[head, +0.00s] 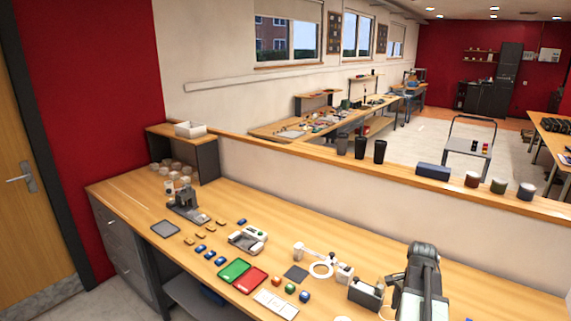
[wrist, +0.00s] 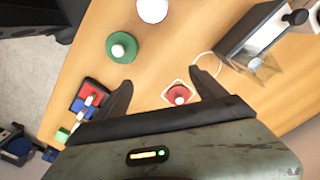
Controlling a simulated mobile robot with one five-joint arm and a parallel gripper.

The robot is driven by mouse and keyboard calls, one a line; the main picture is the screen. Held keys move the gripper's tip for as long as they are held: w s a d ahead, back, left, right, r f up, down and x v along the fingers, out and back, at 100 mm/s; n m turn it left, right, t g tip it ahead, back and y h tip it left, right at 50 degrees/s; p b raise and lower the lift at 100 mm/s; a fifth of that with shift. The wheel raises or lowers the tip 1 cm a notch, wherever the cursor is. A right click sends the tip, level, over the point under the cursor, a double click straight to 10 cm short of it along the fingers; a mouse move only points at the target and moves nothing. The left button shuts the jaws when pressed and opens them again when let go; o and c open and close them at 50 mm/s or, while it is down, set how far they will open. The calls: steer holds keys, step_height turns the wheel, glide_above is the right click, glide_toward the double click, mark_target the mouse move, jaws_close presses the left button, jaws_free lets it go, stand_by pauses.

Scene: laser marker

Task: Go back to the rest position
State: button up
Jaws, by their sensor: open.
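My gripper (wrist: 161,78) shows in the wrist view with its two dark fingers spread wide apart and nothing held between them. A red round button or knob on a pale square base (wrist: 179,95) shows on the wooden bench beyond the jaw opening, apart from the fingers as far as I can tell. In the head view my arm stands at the lower right over the bench (head: 330,248); its fingertips cannot be made out there.
In the wrist view, a green disc with a white knob (wrist: 123,48), a dark tray of red and blue pieces (wrist: 84,110) and a grey device with a clear part (wrist: 255,35) surround the gripper. In the head view, green (head: 234,269) and red (head: 250,280) trays lie left of my arm.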

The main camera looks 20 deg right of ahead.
steer(key=w+a+f+n+b, duration=0.1)
steer(key=w+a+n, duration=0.3)
steer(key=a, duration=0.7)
steer(key=w+a+f+n, duration=0.15)
steer(key=w+a, duration=0.45)
steer(key=a, duration=0.6)
steer(key=s+a+n+b, duration=0.1)
steer(key=a+n, duration=1.2)
steer(key=a, duration=0.3)
steer(key=shift+a, duration=0.3)
